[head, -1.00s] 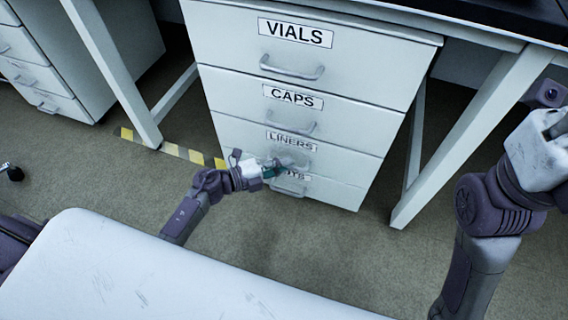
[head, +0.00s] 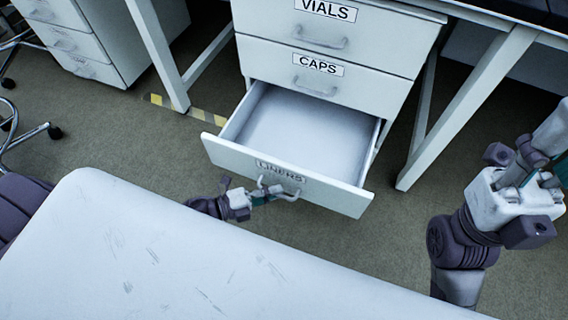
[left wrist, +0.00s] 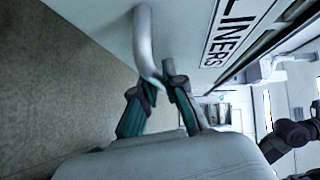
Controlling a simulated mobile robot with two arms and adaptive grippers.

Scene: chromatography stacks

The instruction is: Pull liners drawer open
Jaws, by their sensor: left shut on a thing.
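The LINERS drawer (head: 232,158) stands pulled well out of the white cabinet in the head view. Its inside looks empty. Its label (left wrist: 232,32) shows sideways in the left wrist view. My left gripper (head: 268,192) is at the drawer's front, shut on the bar handle (head: 292,192). In the left wrist view the fingers of the left gripper (left wrist: 160,85) close around one end of the handle (left wrist: 145,45). My right gripper (head: 528,165) is raised at the right of the head view, away from the cabinet; its fingertips are not clear.
The VIALS drawer (head: 375,35) and CAPS drawer (head: 375,92) above are closed. Table legs (head: 160,55) stand on both sides of the cabinet. A wheeled chair base (head: 30,135) is at the left. Striped floor tape (head: 205,115) runs beside the cabinet.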

